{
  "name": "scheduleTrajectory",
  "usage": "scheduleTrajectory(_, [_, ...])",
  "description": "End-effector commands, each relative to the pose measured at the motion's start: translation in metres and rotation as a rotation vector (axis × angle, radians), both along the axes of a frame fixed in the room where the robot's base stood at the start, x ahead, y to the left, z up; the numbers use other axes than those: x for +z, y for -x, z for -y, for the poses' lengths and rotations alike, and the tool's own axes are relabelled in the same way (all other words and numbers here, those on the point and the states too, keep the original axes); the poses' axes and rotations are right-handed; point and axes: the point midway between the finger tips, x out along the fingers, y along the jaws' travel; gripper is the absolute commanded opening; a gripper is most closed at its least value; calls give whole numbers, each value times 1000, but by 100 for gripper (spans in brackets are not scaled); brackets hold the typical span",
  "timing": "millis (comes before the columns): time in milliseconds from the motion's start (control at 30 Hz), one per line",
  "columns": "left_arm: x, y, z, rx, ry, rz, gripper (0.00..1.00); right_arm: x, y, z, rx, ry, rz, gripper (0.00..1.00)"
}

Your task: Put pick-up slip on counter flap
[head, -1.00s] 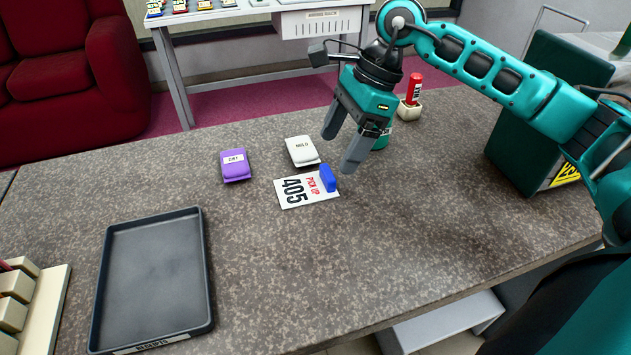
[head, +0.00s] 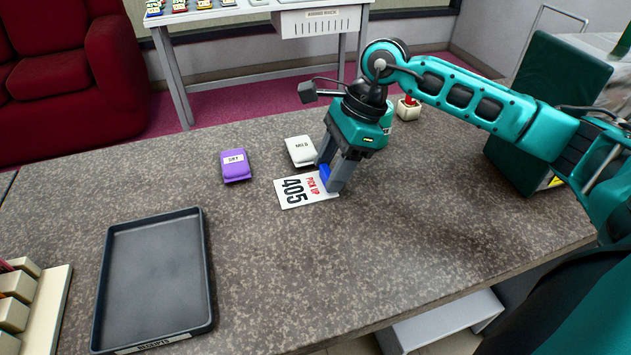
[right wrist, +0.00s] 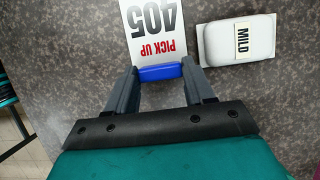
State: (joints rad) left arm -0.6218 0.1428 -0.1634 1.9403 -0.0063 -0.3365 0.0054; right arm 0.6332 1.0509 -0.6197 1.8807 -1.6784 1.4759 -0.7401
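The pick-up slip (head: 300,190) is a white card printed "PICK UP 405", lying on the speckled counter with a blue tab (head: 324,173) at its right end. In the right wrist view the slip (right wrist: 155,25) lies just beyond the fingertips. My right gripper (head: 329,178) is low at the counter. My left gripper is not in view. I cannot tell which surface is the counter flap.
A white "MILD" packet (head: 301,150) lies close behind the slip, and a purple packet (head: 236,165) lies to its left. A dark tray (head: 205,270) is at front left. A green box (head: 515,165) stands at right. The front middle of the counter (head: 330,270) is clear.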

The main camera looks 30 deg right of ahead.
Motion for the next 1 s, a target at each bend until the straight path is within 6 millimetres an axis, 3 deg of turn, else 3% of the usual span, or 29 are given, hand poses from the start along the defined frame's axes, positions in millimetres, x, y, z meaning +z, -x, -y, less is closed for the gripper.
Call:
scheduleTrajectory(333, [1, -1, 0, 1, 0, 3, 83, 0, 0, 0, 0, 0, 0, 19])
scheduleTrajectory(667, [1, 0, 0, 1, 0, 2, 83, 8, -1, 0, 0, 1, 2, 19])
scheduleTrajectory(867, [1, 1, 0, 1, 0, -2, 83, 37, -1, 0, 0, 1, 8, 19])
scheduleTrajectory(1000, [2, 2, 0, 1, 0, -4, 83, 74, -1, 0, 1, 0, 8, 19])
